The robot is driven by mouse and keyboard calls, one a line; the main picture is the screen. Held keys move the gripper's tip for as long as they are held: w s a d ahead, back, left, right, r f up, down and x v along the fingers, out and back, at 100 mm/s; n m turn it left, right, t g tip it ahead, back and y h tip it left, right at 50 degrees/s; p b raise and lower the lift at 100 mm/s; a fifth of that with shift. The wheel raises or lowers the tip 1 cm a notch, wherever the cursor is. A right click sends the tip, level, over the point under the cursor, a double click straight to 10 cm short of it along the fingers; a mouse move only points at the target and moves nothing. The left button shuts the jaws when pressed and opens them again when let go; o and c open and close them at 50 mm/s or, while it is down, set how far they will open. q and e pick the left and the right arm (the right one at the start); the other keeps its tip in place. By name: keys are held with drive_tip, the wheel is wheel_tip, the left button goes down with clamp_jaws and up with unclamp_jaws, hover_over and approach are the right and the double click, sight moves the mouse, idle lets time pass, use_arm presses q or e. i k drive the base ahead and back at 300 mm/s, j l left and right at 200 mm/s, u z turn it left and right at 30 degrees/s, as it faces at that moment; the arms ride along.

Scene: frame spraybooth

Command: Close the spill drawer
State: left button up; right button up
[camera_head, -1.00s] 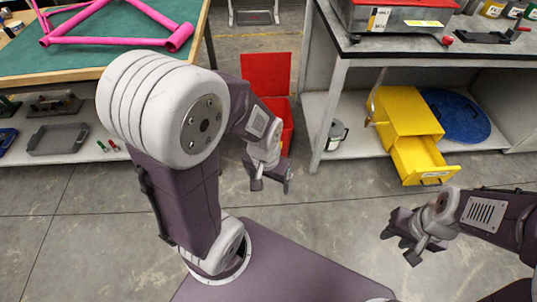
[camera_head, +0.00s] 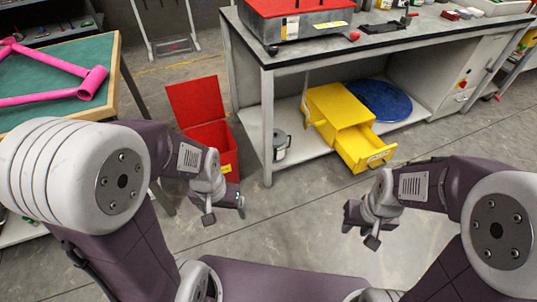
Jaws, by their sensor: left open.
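The spill drawer (camera_head: 366,150) is the yellow drawer of a yellow cabinet (camera_head: 339,104) on the low shelf under the bench. It is pulled out toward me, and its inside shows. My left gripper (camera_head: 225,211) hangs over the floor, left of the drawer and apart from it, open and empty. My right gripper (camera_head: 359,232) is over the floor below the drawer in the picture, apart from it. Its jaws look spread with nothing between them.
A red bin (camera_head: 212,140) with its lid up stands left of the bench (camera_head: 268,112). A metal pot (camera_head: 280,146) and a blue round lid (camera_head: 381,99) are on the low shelf. A green-topped table (camera_head: 52,72) with a pink frame is at left. Floor before the drawer is clear.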

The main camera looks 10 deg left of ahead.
sight(359, 147)
drive_tip(key=i+l, duration=0.55)
drive_tip(key=i+l+z, duration=0.15)
drive_tip(key=i+l, duration=0.35)
drive_tip(key=i, duration=0.15)
drive_tip(key=i+l, duration=0.45)
drive_tip(key=i, duration=0.15)
drive_tip(key=l+z, duration=0.05)
